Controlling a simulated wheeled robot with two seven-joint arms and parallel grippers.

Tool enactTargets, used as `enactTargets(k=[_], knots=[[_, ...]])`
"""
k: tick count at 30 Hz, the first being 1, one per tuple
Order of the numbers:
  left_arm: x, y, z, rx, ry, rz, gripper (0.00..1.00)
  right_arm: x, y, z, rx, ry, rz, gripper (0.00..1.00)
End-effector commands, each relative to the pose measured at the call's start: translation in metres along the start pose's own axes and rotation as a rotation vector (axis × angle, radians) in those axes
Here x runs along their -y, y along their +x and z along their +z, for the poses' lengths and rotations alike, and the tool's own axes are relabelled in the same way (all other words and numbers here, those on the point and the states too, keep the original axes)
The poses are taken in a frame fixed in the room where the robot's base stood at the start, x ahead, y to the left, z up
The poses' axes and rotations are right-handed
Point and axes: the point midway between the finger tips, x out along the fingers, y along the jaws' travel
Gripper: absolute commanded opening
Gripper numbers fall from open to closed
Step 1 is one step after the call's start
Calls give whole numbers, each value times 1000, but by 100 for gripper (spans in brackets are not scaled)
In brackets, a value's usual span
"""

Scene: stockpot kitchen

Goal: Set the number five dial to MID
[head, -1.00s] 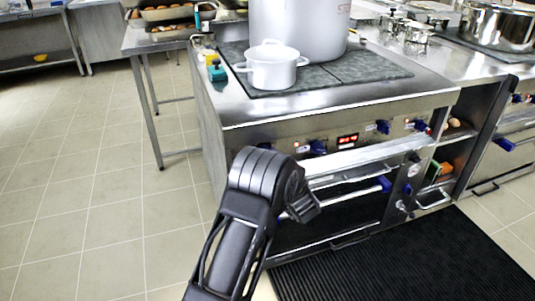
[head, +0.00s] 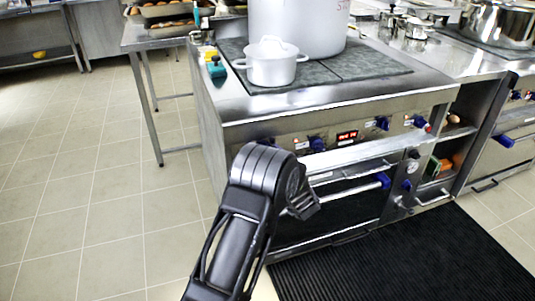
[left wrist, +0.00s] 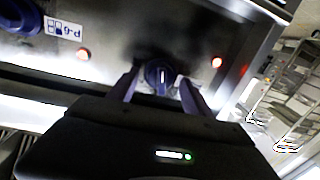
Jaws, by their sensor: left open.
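My left arm reaches up to the left end of the stove's front panel in the head view, and its wrist hides the fingertips there. In the left wrist view my left gripper (left wrist: 158,92) is open, with one finger on each side of a dark blue dial (left wrist: 160,73). A light mark shows on the dial; I cannot tell whether the fingers touch it. A label (left wrist: 63,27) beside it appears upside down, and its number is hard to read. Another blue dial (left wrist: 20,14) is at the corner. The head view shows more blue dials (head: 317,144) along the panel. My right gripper is not in view.
A red display (head: 347,136) sits among the dials. Below is an oven with a handle bar (head: 350,191). A white pot (head: 271,66) and a large stockpot (head: 298,25) stand on the stovetop. A black mat (head: 410,255) lies in front; the tiled floor at left is clear.

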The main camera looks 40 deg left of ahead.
Motion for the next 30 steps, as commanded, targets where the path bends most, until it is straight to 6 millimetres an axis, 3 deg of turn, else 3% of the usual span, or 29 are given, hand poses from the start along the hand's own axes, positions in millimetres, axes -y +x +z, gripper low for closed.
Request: enactTargets(k=[8, 21, 30], knots=[[-1, -10, 0, 1, -1, 1, 58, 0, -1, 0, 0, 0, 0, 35], [0, -73, 0, 1, 0, 1, 58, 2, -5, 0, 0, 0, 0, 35], [0, -78, 0, 0, 0, 0, 58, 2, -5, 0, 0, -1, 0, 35]])
